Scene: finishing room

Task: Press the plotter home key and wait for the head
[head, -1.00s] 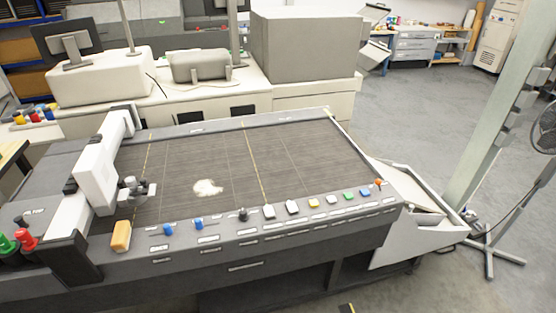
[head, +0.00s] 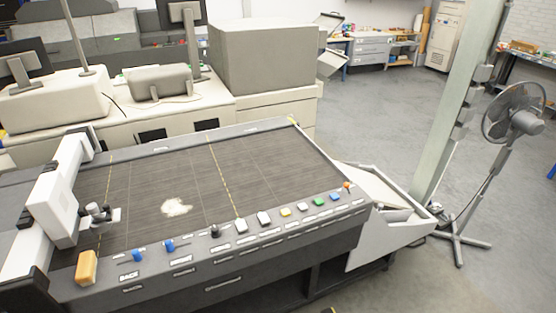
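The plotter is a flatbed with a dark striped bed (head: 150,170) and a grey front rail. Its white gantry (head: 50,205) stands at the left end of the bed, with the small grey plotter head (head: 98,213) on its right side. Neither gripper is in view.
An orange block (head: 86,267) sits at the rail's left end, and a pale patch (head: 176,207) lies on the bed. A white tray (head: 390,235) juts from the right end. A green post (head: 455,110) and a fan (head: 515,112) stand right. Floor between them and the back is clear.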

